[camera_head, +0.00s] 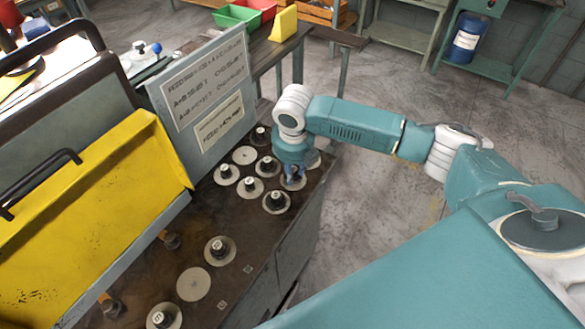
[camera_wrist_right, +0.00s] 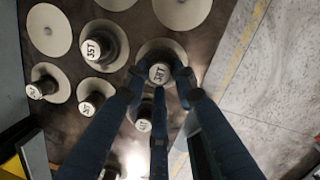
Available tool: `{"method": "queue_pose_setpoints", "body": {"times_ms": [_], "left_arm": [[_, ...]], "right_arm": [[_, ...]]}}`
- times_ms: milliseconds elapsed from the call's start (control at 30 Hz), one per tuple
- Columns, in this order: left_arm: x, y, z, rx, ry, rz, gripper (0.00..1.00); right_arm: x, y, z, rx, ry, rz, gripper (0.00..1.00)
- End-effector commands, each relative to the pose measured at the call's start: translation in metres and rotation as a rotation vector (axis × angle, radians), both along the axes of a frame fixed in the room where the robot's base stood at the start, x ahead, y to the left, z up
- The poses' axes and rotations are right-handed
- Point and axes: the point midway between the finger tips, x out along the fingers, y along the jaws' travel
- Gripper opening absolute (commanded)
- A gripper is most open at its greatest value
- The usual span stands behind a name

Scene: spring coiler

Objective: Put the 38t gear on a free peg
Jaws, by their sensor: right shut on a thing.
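My right gripper (camera_head: 293,174) is at the far right part of the brown bench top. In the right wrist view its fingers (camera_wrist_right: 160,80) are closed around a dark knob with a pale labelled top, which I take as the 38t gear (camera_wrist_right: 159,73); the label is small and hard to read. A pale disc shows around it; I cannot tell whether the gear is lifted. Flat pale discs without a knob, which look like free places, are at the back (camera_head: 244,155), at the front (camera_head: 194,284) and in the wrist view (camera_wrist_right: 48,28). My left gripper is not in view.
Several other dark labelled gears stand close by, such as one (camera_head: 276,201) in front of the gripper and one (camera_wrist_right: 98,47) beside it. A grey sign board (camera_head: 205,95) rises behind the bench. A yellow machine cover (camera_head: 90,220) stands at left.

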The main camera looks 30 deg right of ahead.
Motion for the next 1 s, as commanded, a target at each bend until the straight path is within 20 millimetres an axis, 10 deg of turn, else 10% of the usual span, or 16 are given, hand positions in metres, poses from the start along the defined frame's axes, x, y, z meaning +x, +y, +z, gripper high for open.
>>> {"method": "queue_pose_setpoints", "body": {"times_ms": [1000], "left_arm": [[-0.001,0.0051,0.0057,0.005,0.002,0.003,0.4]], "right_arm": [[0.0003,0.0005,-0.0013,0.001,-0.001,0.0,0.0]]}}
